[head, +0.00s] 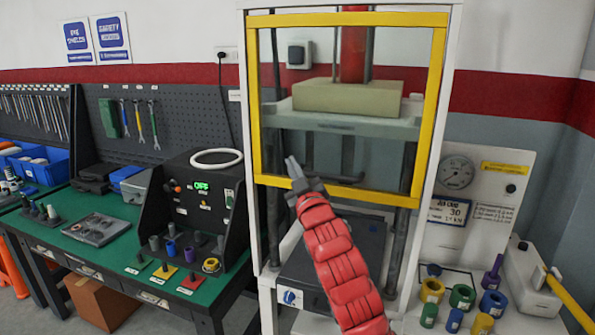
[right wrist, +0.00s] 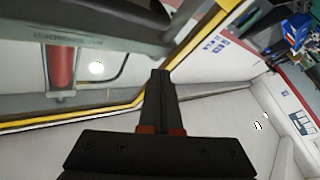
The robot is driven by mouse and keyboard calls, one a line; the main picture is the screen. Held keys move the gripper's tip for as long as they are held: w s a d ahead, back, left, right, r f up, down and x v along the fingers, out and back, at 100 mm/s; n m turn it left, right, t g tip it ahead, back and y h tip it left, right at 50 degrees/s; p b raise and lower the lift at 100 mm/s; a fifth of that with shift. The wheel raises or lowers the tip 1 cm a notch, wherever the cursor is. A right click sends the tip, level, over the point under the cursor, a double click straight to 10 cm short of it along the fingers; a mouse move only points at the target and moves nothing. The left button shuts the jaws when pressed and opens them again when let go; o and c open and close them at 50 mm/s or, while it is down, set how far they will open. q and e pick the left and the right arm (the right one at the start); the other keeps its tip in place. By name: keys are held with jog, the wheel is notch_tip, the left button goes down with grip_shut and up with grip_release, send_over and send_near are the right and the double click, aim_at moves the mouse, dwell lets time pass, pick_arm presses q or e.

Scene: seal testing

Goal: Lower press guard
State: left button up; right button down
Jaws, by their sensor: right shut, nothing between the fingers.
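The press guard (head: 432,110) is a clear panel in a yellow frame. It is at the front of the white press frame (head: 250,230), raised over the upper part, with its lower bar above the open lower space. My right gripper (head: 292,168) is shut and empty, at the lower left part of the guard, near the bottom bar. Whether it touches the bar I cannot tell. In the right wrist view the shut fingers (right wrist: 160,85) point past the guard's yellow frame (right wrist: 100,118). My left gripper is not in view.
A press block (head: 350,97) and red cylinder (head: 354,50) are behind the guard. A black control box (head: 200,205) with a green display stands on the left bench (head: 110,262). Coloured cylindrical parts (head: 462,297) and a gauge board (head: 480,190) are at the right.

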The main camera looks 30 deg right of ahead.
jog(key=w+d+f+p, duration=0.2)
jog(key=w+p, duration=0.1)
jog(key=shift+d+f, duration=0.25)
jog(key=shift+d, duration=0.05)
jog(key=shift+f, duration=0.1)
notch_tip(320, 180, down, 31)
jog(key=b, duration=1.8)
jog(key=shift+r, duration=0.25)
